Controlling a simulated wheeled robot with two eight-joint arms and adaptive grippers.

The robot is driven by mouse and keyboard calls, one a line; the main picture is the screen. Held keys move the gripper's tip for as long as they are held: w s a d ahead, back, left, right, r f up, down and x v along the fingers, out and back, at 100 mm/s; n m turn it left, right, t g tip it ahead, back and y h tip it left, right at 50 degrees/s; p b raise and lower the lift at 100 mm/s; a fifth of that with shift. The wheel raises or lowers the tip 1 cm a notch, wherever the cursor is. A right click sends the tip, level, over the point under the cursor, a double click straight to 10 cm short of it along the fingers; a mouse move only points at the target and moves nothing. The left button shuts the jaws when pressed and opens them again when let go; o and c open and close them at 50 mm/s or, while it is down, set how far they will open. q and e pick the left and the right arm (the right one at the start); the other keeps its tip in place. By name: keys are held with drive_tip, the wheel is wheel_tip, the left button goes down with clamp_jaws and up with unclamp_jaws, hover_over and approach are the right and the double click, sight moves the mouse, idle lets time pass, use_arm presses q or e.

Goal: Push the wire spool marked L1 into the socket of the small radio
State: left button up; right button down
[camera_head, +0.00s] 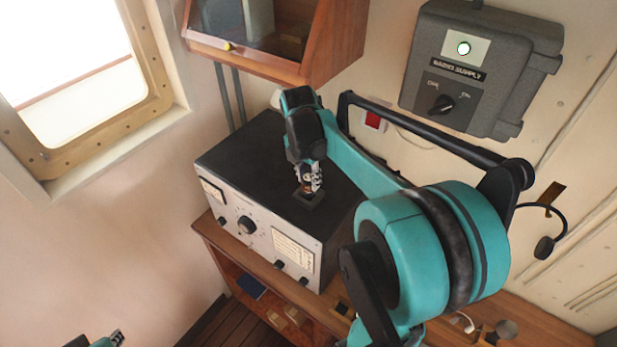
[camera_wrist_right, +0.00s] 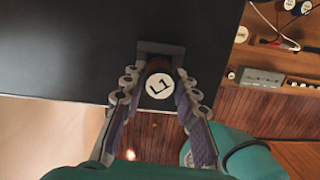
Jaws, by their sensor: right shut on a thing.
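The small radio (camera_head: 250,150) is a black-topped box with a pale front panel of knobs, standing on a wooden bench. A dark square socket (camera_head: 311,203) sits on its top near the right edge; its rim also shows in the right wrist view (camera_wrist_right: 160,47). My right gripper (camera_head: 311,181) is shut on the wire spool marked L1 (camera_wrist_right: 159,86), its white label facing the wrist camera. The spool is at the socket, but how deep it sits is hidden by the fingers. My left gripper (camera_head: 117,338) is at the lower left, far from the radio; its jaws are too small to judge.
A grey radio supply box (camera_head: 482,65) and a wooden cabinet (camera_head: 270,35) hang on the wall behind. A metal rack (camera_wrist_right: 270,83) and several white-labelled parts lie on the bench right of the radio. My right arm covers part of the bench.

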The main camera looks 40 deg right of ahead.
drive_tip(key=shift+f+b, duration=1.1)
drive_tip(key=shift+f, duration=0.15)
idle(3.5)
drive_tip(key=c, duration=1.1)
unclamp_jaws()
drive_tip(key=shift+r, duration=0.15)
drive_tip(key=r, duration=0.4)
drive_tip(key=a+r, duration=0.1)
drive_tip(key=r, duration=0.6)
drive_tip(key=shift+s+a+r, duration=0.15)
drive_tip(key=shift+a+r, duration=0.05)
drive_tip(key=shift+r, duration=0.15)
drive_tip(key=s+a+f+m+t+y, duration=0.1)
drive_tip(key=s+a+f+m+t, duration=0.25)
drive_tip(key=a+f+m, duration=0.45)
drive_tip(key=s+a+f+m+t, duration=0.3)
drive_tip(key=s+a+f+m, duration=0.2)
drive_tip(key=a+m, duration=0.6)
wheel_tip(320, 180, down, 32)
drive_tip(key=m+b, duration=0.1)
drive_tip(key=b, duration=3.1)
drive_tip(key=shift+s+d, duration=0.15)
drive_tip(key=shift+d, duration=0.25)
